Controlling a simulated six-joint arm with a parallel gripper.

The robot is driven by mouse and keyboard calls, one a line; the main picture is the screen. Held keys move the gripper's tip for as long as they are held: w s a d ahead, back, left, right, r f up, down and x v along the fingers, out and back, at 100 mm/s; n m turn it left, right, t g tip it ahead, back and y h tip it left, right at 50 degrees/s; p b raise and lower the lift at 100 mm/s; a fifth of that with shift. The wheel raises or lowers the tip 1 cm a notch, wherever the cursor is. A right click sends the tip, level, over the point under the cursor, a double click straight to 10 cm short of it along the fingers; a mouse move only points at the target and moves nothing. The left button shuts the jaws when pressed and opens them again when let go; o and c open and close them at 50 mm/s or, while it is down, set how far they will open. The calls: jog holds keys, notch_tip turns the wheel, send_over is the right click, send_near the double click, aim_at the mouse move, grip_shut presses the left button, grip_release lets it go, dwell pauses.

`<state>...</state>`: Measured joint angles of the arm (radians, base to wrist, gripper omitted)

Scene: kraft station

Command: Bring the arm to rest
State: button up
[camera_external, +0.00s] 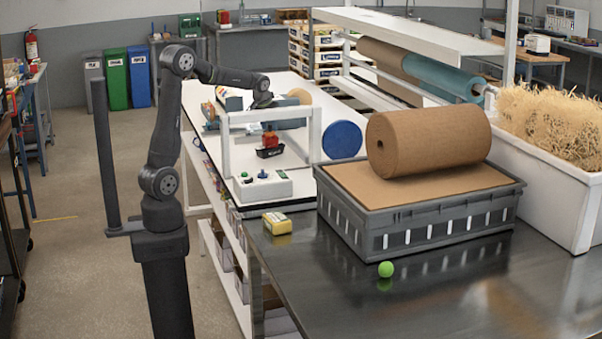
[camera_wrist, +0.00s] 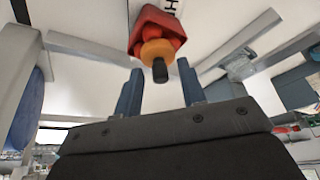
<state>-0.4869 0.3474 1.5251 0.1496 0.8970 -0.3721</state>
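My gripper (camera_wrist: 161,90) shows in the wrist view as two blue-grey fingers standing apart, with nothing held between them. A red and orange part with a black tip (camera_wrist: 158,45) appears beyond the fingers, apart from them. In the external view my arm reaches right from its post, and its end (camera_external: 262,99) hangs over the white bench, just above the crossbar of a white frame (camera_external: 270,115). The fingertips cannot be made out there. A red object (camera_external: 270,139) sits in a small black holder below the crossbar.
A control box (camera_external: 262,188) with a green button and a blue disc (camera_external: 342,140) stand near the frame. A brown roll (camera_external: 430,140) lies on a grey crate (camera_external: 350,225). A yellow block (camera_external: 277,223) and green ball (camera_external: 386,269) rest on the dark table. Open floor lies left.

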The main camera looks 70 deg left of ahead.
jog(key=shift+r, duration=1.85)
notch_tip(320, 180, down, 3)
jog(key=shift+d+f, duration=0.1)
jog(key=shift+f, duration=0.05)
jog(key=v, duration=1.2)
jog(key=x, duration=1.2)
jog(key=shift+f, duration=0.4)
notch_tip(320, 180, up, 22)
jog(key=w+d+m+h, duration=0.15)
jog(key=w+d, duration=0.25)
jog(key=d, duration=0.6)
jog(key=w+d+m, duration=0.3)
jog(key=w+d, duration=0.1)
jog(key=d, duration=0.6)
jog(key=d+m+t+h, duration=0.1)
jog(key=d+m, duration=0.4)
jog(key=d, duration=1.8)
jog(key=shift+w+f+h, duration=0.2)
jog(key=shift+f+h, duration=0.05)
jog(key=shift+h, duration=0.3)
